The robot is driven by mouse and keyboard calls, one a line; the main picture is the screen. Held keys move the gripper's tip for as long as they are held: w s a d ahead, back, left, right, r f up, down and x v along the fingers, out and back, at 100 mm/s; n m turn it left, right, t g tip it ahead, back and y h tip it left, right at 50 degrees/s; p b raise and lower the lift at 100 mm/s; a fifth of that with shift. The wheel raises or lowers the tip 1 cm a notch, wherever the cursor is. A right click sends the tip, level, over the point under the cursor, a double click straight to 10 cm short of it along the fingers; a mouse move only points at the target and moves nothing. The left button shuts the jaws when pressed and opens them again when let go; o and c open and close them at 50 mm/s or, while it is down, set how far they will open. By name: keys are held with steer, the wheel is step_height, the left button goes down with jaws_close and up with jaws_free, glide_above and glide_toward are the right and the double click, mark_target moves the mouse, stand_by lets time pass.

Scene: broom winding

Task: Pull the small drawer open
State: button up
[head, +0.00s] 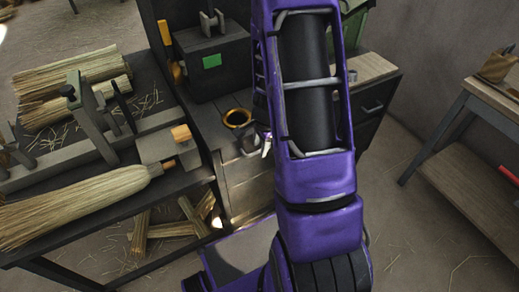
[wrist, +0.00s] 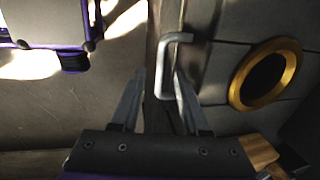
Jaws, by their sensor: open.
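The small drawer's pale metal bar handle (wrist: 161,68) shows in the wrist view, on the edge of a grey wooden cabinet. My gripper (wrist: 159,78) is open, with one finger on each side of the handle's near part. The handle lies closer to the right finger; I cannot tell whether they touch. In the head view my gripper (head: 266,144) is at the front of the grey cabinet (head: 243,172), below the bench top.
A brass ring (head: 238,118) around a dark hole lies on the cabinet top; it also shows in the wrist view (wrist: 237,88). A broom (head: 85,205) lies on the left bench. A dark cabinet (head: 370,112) stands right of my arm, and a wooden table (head: 495,97) farther right.

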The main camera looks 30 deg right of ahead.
steer(key=shift+w+f, duration=0.1)
steer(key=shift+f, duration=0.45)
jaws_close()
stand_by(1.1)
